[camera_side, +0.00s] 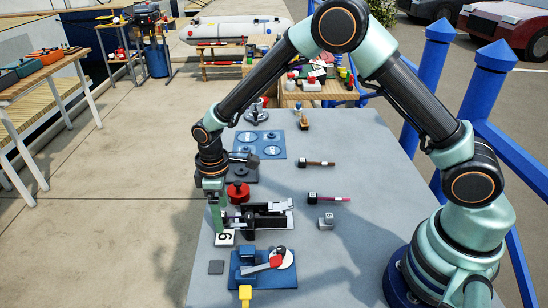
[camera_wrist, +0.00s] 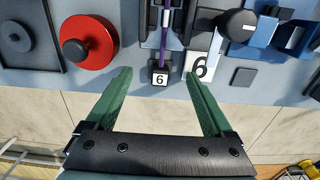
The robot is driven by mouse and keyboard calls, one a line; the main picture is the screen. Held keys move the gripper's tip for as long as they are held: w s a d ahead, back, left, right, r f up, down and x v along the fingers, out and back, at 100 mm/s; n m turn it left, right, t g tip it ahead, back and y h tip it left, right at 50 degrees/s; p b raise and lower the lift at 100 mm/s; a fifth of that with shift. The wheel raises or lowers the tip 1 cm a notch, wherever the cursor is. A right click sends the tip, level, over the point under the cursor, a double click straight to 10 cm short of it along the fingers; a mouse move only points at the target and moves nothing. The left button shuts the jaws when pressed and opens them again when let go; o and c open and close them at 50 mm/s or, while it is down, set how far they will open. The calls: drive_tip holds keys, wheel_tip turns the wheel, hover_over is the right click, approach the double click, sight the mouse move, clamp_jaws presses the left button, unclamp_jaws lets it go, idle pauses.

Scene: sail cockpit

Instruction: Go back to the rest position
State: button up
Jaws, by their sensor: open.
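My gripper (camera_side: 219,216) hangs at the near-left part of the grey table (camera_side: 360,250), its fingers pointing down. In the wrist view its two green fingers (camera_wrist: 158,78) are spread apart with nothing clamped between them. A small block tagged 6 (camera_wrist: 159,80), at the end of a purple rod (camera_wrist: 164,45), shows between the fingertips. A white plate marked 6 (camera_side: 225,239) lies just in front of my gripper. My arm arches up and over from its base at the right.
A black fixture (camera_side: 262,222) and a red round knob (camera_side: 238,192) stand close beside my gripper. A blue fixture (camera_side: 248,272) is nearer the camera. Dark-handled tools (camera_side: 317,163) and a grey block (camera_side: 326,220) lie mid-table. A blue panel (camera_side: 272,150) lies farther back. The table's right side is mostly clear.

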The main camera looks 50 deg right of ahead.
drive_tip(key=shift+r, duration=3.6)
drive_tip(key=shift+d+r, duration=0.1)
drive_tip(key=shift+r, duration=0.15)
drive_tip(key=s+d+r+m+t, duration=0.5)
drive_tip(key=s+d+r+m, duration=0.4)
drive_tip(key=s+d+r, duration=0.6)
drive_tip(key=shift+s+d+r+t, duration=0.15)
drive_tip(key=shift+r+t, duration=0.15)
drive_tip(key=shift+r, duration=0.2)
